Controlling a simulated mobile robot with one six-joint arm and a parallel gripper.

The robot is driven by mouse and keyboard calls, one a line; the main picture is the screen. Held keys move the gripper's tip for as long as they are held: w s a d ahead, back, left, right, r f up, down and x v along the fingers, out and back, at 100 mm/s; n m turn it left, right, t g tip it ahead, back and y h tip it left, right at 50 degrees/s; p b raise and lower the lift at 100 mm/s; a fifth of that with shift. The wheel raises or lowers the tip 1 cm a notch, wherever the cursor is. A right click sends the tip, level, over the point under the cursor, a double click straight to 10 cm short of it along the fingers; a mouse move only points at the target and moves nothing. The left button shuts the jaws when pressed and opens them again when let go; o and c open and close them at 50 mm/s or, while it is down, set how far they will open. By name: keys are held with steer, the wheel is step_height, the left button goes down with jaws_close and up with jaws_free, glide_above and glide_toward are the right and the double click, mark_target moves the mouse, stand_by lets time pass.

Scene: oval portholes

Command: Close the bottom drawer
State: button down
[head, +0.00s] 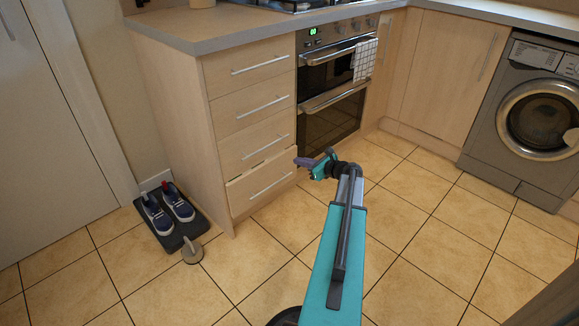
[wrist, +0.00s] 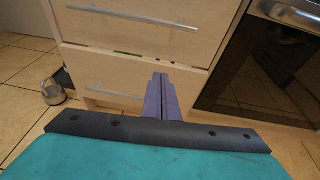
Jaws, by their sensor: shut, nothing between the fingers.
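The bottom drawer (head: 258,180) is the lowest of several wooden drawer fronts with bar handles. It stands slightly out, with a narrow dark gap above its front edge. In the wrist view the bottom drawer (wrist: 104,67) shows the gap along its top, with small coloured bits inside. My gripper (head: 300,161) is shut and empty, near the drawer's right end. In the wrist view its purple fingers (wrist: 160,78) point at the right part of the drawer front. I cannot tell whether they touch it. The lower part of the front is partly hidden behind them.
An oven (head: 333,88) stands right of the drawers, with a checked towel (head: 364,59) on its handle. A washing machine (head: 530,120) is at far right. Shoes (head: 168,208) on a dark mat and a small grey doorstop-like object (head: 192,252) are at left. The tiled floor is otherwise clear.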

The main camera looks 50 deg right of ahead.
steer(key=s+d+f+m+h+b, duration=0.1)
steer(key=s+d+f, duration=0.2)
steer(key=s+f, duration=0.1)
steer(key=shift+d+b, duration=0.15)
steer(key=shift+b, duration=0.15)
steer(key=shift+w, duration=0.15)
steer(key=b, duration=0.6)
glide_toward(284, 158)
steer(key=w+f, duration=0.2)
steer(key=w, duration=0.1)
steer(key=shift+w+d+b, duration=0.2)
steer(key=shift+w+b, duration=0.1)
steer(key=shift+w, duration=1.05)
steer(key=shift+w, duration=0.1)
